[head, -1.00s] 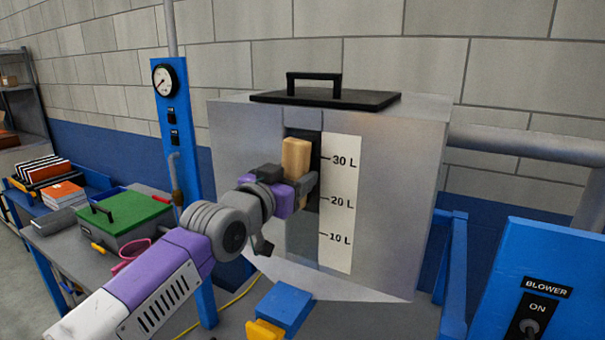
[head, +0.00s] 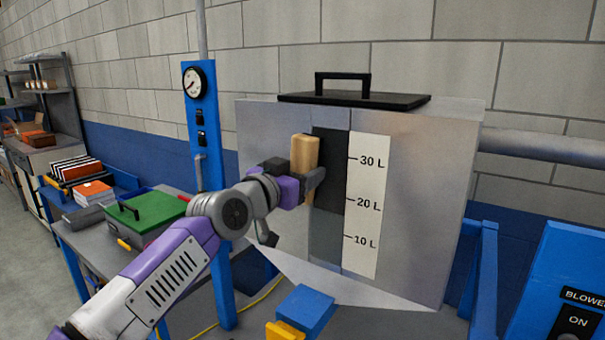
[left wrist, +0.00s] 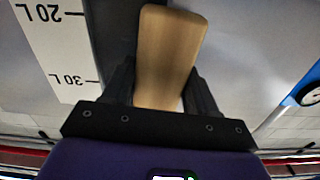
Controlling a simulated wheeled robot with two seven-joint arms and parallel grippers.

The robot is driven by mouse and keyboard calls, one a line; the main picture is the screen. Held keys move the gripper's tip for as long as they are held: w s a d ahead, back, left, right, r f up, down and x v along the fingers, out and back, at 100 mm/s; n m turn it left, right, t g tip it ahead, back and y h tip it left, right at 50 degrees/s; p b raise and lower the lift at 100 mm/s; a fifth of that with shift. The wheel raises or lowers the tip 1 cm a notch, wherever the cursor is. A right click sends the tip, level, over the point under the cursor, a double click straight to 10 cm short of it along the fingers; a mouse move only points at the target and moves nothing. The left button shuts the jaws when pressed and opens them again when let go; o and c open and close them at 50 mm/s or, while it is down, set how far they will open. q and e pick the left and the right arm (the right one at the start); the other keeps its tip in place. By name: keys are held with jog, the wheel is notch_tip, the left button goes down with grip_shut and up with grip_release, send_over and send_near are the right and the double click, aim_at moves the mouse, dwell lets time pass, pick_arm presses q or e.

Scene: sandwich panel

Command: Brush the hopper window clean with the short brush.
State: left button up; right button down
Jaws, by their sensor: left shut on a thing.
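The metal hopper (head: 420,220) has a tall narrow window (head: 330,185) beside a white litre scale (head: 368,205). The window is dark in its upper and middle part and lighter grey near the bottom. My left gripper (head: 308,182) is shut on the short brush (head: 305,155), a tan wooden block held upright at the window's left edge. In the left wrist view the brush (left wrist: 168,55) sits between the two black fingers, with the scale at the left. The bristles are hidden, so I cannot tell whether they touch the hopper. My right gripper is not in view.
A black-handled lid (head: 355,99) lies on the hopper top. A blue post with a gauge (head: 195,82) stands at the left. A green-lidded box (head: 145,213) is on the bench. A blower switch panel (head: 575,300) is at the lower right.

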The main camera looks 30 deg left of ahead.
pick_arm(q)
jog(key=shift+s+a+b, duration=0.2)
jog(key=shift+s+b, duration=0.5)
jog(key=shift+s, duration=2.15)
jog(key=shift+s+a+b, duration=0.1)
jog(key=shift+s+b, duration=0.2)
jog(key=shift+s, duration=1.2)
